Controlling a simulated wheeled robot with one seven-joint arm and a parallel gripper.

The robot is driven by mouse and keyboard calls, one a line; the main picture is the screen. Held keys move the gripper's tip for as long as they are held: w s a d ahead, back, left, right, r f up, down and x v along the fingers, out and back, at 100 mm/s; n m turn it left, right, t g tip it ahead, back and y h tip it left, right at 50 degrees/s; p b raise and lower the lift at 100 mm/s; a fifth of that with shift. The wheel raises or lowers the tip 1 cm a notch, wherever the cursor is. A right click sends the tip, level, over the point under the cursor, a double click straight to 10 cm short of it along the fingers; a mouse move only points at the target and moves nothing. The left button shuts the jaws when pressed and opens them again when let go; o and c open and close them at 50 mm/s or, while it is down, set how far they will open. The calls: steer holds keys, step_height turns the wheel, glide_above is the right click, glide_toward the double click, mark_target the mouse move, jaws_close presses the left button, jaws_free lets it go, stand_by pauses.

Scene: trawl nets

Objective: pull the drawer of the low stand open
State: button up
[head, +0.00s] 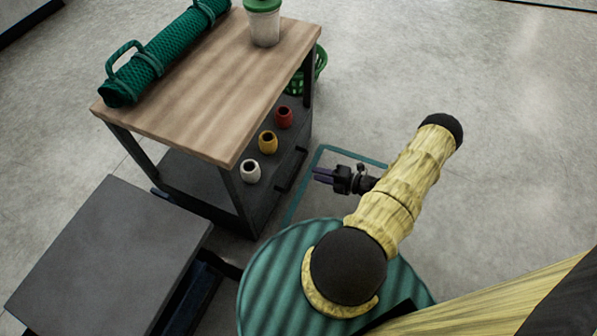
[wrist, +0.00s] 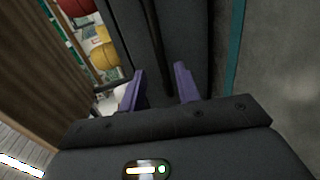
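The low stand (head: 205,75) has a wooden top and a dark lower body. Its dark drawer front (head: 270,200) faces right, toward my gripper, and looks flush with the body. A dark bar handle (head: 284,183) runs along that front; it also shows in the wrist view (wrist: 154,45), upright in the picture and ahead of the gap between my fingers. My gripper (head: 318,174) is open and empty, with its purple fingers (wrist: 160,83) apart. It points at the drawer front with a gap before the handle. No contact shows.
White, yellow (head: 267,142) and red (head: 284,117) pots stand on the stand's lower shelf. A green net roll (head: 165,52) and a green-lidded jar (head: 264,25) sit on top. A grey low table (head: 105,260) stands at left. Floor to the right is clear.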

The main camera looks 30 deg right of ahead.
mark_target(298, 168)
steer(key=b+x, duration=0.3)
steer(key=x, duration=0.5)
steer(key=shift+w+a, duration=0.2)
steer(key=shift+w, duration=0.05)
jaws_close()
